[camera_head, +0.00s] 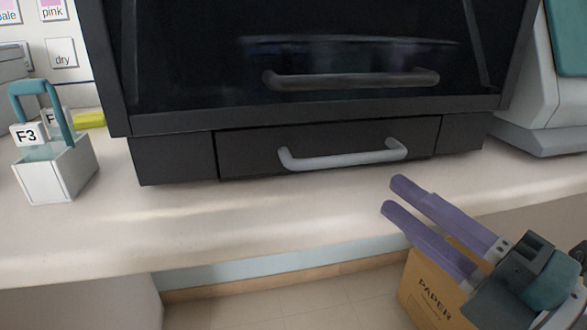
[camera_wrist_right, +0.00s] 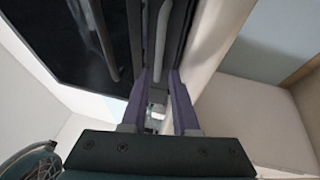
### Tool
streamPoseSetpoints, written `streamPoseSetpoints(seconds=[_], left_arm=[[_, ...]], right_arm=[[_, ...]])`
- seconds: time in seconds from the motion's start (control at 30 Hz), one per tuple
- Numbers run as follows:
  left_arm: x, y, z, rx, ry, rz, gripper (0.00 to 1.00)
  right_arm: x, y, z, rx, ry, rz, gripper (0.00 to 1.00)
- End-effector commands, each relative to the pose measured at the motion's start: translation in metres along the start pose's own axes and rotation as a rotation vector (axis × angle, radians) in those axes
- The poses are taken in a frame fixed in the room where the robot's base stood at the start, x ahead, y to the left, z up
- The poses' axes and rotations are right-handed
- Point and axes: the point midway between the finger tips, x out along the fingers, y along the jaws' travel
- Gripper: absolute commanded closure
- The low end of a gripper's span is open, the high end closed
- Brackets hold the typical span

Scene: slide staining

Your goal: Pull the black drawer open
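The black drawer (camera_head: 330,150) is set in the base of a large black cabinet and looks shut. A light grey bar handle (camera_head: 342,158) runs across its front. My right gripper (camera_head: 392,196) has purple fingers that are parted with nothing between them. It is in front of the counter edge, below and to the right of the handle, and apart from it. In the right wrist view the grey handle (camera_wrist_right: 163,45) shows beyond the purple fingers (camera_wrist_right: 158,82). My left gripper is not in view.
A darker handle (camera_head: 350,80) is on the cabinet door above the drawer. A white holder marked F3 (camera_head: 56,172) with a teal handle stands at left. A cardboard box marked PAPER (camera_head: 425,290) is below the counter (camera_head: 250,215). The counter before the drawer is clear.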

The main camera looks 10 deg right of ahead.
Motion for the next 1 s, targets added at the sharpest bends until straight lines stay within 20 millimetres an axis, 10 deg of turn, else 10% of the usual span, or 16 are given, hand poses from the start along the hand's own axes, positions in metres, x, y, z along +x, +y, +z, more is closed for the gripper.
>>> streamPoseSetpoints(seconds=[0.5, 0.87, 1.0], left_arm=[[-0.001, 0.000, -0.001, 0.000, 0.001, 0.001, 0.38], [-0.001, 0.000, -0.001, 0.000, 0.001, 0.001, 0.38], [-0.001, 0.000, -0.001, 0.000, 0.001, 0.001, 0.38]], right_arm=[[0.085, 0.002, 0.000, 0.003, -0.001, 0.001, 0.72], [0.090, 0.002, 0.000, 0.004, -0.001, 0.000, 0.73], [0.090, 0.002, 0.000, 0.004, -0.001, 0.000, 0.89]])
